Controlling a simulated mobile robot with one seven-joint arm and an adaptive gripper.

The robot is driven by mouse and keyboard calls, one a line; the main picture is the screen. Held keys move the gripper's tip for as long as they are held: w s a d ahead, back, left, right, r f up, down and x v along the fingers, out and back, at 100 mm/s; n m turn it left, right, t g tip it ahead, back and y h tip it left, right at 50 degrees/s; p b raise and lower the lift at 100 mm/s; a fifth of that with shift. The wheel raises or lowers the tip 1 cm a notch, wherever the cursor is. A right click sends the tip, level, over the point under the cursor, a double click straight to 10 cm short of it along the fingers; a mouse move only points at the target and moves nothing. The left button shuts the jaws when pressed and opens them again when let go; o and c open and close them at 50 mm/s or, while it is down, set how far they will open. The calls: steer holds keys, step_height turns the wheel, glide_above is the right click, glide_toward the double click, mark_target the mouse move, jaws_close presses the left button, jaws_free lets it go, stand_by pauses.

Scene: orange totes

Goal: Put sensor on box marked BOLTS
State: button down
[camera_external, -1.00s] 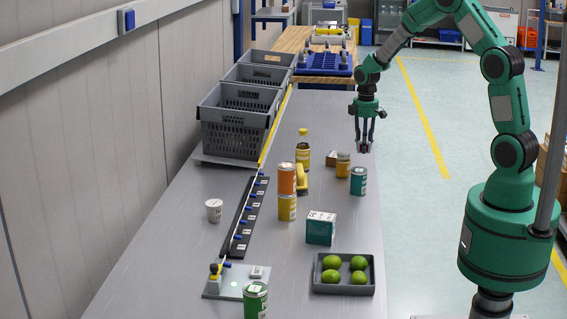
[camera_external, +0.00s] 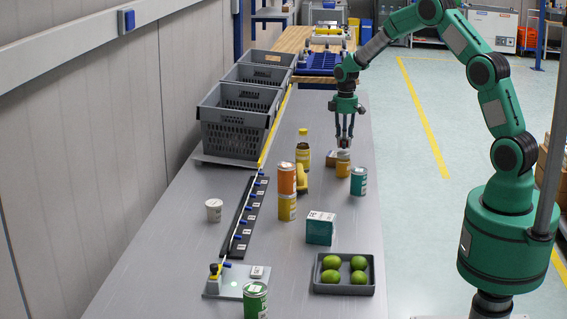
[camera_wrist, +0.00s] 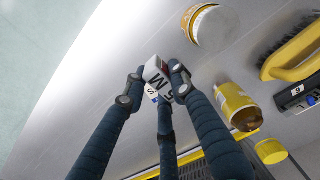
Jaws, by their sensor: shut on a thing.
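My gripper (camera_external: 344,136) is at the far right part of the table, above and just behind the small yellow jar (camera_external: 343,168) in the external view. Its fingers (camera_wrist: 158,88) are shut on a small pale block with dark letters (camera_wrist: 154,72) in the wrist view, which I take to be the sensor. Its lettering is only partly visible. A small brown box (camera_external: 331,158) stands just below the fingers, partly hidden behind the jar. A teal box with a white top (camera_external: 319,230) stands nearer the camera. I cannot read BOLTS on either box.
A tray of limes (camera_external: 325,288) is in front. Grey crates (camera_external: 233,140) line the left.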

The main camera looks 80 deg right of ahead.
glide_above(334, 153)
steer(key=shift+a+f, duration=0.2)
steer(key=shift+f, duration=0.05)
stand_by(0.3)
steer(key=shift+f+b, duration=0.7)
steer(key=shift+f, duration=1.05)
steer(key=c, duration=1.4)
jaws_free()
steer(key=shift+f, duration=0.15)
steer(key=shift+c, duration=0.2)
step_height(334, 153, up, 12)
steer(key=p, duration=0.2)
steer(key=shift+r, duration=0.2)
